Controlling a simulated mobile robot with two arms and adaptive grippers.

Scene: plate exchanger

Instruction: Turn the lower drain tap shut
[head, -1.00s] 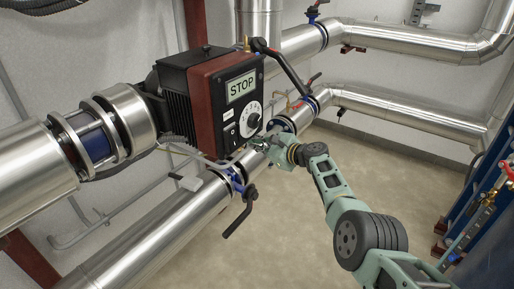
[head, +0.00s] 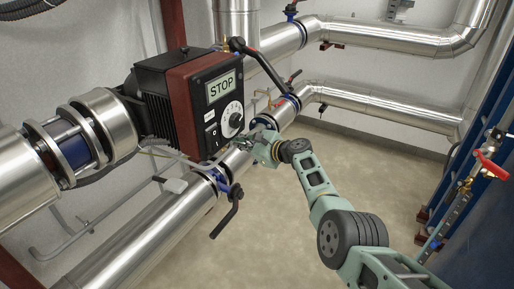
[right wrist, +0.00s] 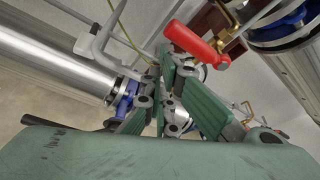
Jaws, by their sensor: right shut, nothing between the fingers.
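At the right edge of the head view, a red lever tap (head: 490,166) sits on a brass fitting beside blue plates. The picture does not confirm which is the drain tap. My right gripper (head: 254,140) is far to the left of both, under the pump's control box and beside the lower silver pipe. Its fingers are shut and empty in the right wrist view (right wrist: 166,55). There, a red handle (right wrist: 195,44) lies close to the fingertips; contact cannot be told. My left gripper is out of view.
A black-handled valve (head: 228,212) sticks out from the lower pipe (head: 150,245). Blue plates (head: 490,225) stand at the right. The floor (head: 370,170) between is open.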

